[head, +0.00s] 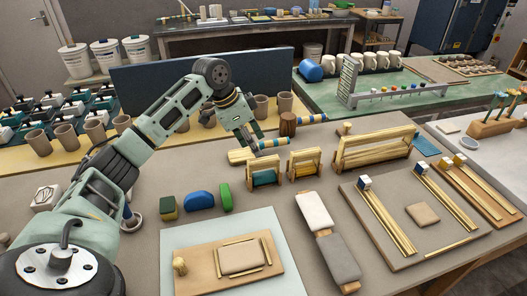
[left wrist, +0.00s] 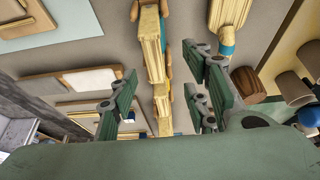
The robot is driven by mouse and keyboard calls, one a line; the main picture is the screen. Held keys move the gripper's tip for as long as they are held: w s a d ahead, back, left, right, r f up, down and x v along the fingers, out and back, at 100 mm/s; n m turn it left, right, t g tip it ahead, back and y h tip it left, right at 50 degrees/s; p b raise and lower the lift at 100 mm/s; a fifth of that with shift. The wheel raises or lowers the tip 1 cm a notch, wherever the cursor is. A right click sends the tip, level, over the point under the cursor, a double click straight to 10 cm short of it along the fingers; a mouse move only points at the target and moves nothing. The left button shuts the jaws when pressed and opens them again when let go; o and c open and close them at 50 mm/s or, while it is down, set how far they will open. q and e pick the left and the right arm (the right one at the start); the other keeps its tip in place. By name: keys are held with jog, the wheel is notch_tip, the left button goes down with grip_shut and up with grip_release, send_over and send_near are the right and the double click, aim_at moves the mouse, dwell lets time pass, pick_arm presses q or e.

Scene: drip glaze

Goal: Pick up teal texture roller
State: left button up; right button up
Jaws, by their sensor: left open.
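A small wooden stand (head: 264,172) holds a teal roller (head: 264,178) on the table, just in front of my left gripper. A second piece with a teal band (head: 273,143) lies right beside the fingers; I cannot tell which is the teal texture roller. My left gripper (head: 256,146) is low over the table behind the stand, open and seemingly empty. In the left wrist view, the spread fingers (left wrist: 160,95) have pale wooden pieces (left wrist: 152,45) and a strip of teal (left wrist: 167,60) beyond them. Contact cannot be judged.
A wooden stand (head: 305,163) and a long wooden rack (head: 373,148) are to the right. A brown wooden cylinder (head: 288,124) stands close behind the gripper. Clay cups (head: 95,133) stand at the back left.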

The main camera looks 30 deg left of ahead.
aim_at(263, 159)
pick_arm(q)
jog(key=shift+w+f, duration=0.1)
jog(key=shift+w, duration=0.05)
jog(key=shift+d+f+p, duration=0.4)
jog(key=shift+d+f, duration=0.25)
jog(key=shift+f, duration=0.3)
jog(key=p+x, duration=0.1)
jog(key=x, duration=0.4)
jog(key=shift+d, duration=0.1)
grip_shut()
